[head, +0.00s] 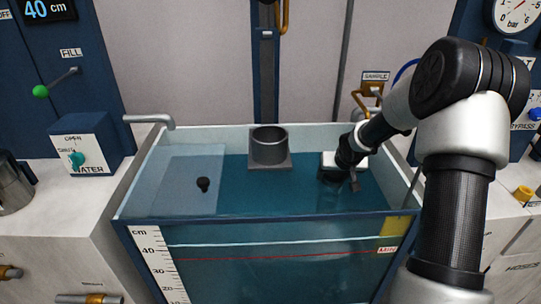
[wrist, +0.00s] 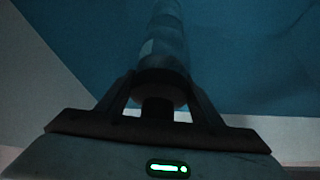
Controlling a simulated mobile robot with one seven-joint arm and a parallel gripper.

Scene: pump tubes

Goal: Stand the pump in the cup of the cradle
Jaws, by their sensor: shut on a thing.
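The cradle's cup (head: 270,148) is a dark grey open cylinder on a square base, near the tank's back wall in the head view. My gripper (head: 350,184) is at the right of the cup, low at the water in the tank. In the wrist view my gripper (wrist: 157,108) is shut on the narrow dark neck of the pump (wrist: 163,50), a long dark cylinder with a pale patch. The pump extends away from the fingers into dark blue water. In the head view the pump is hidden or too dark to make out, and it is apart from the cup.
The water tank (head: 250,217) has a rim all round and a scale at its front left. A spout (head: 150,119) overhangs the left rim. Open water lies between gripper and cup.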

